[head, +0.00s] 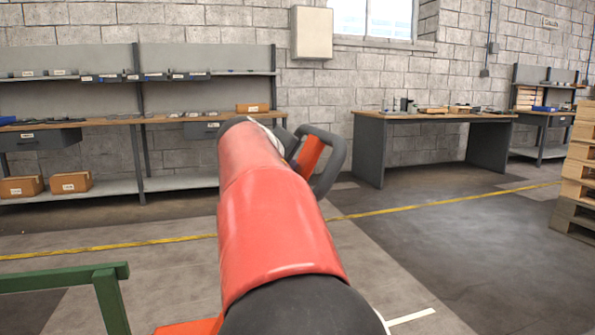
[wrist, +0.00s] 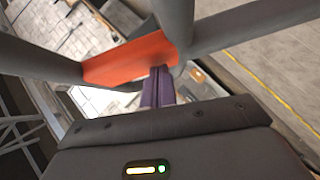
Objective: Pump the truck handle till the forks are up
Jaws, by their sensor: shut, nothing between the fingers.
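The truck handle (head: 336,165) shows in the head view as a dark grey loop with an orange centre piece, just right of my red arm, which hides part of it. In the wrist view the handle's orange piece (wrist: 128,60) and grey bars fill the upper part, close in front of my gripper (wrist: 160,72). The purple fingers are together with nothing between them, and their tips appear at the edge of the orange piece. I cannot tell whether they touch it. An orange part (head: 190,327) shows at the bottom edge of the head view. The forks are not clearly visible.
A green rail (head: 65,278) stands at the lower left. A shelved workbench (head: 95,124) and a table (head: 435,115) line the back wall. Stacked pallets (head: 578,185) stand at the right. The floor beyond the yellow line (head: 440,205) is open on the right.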

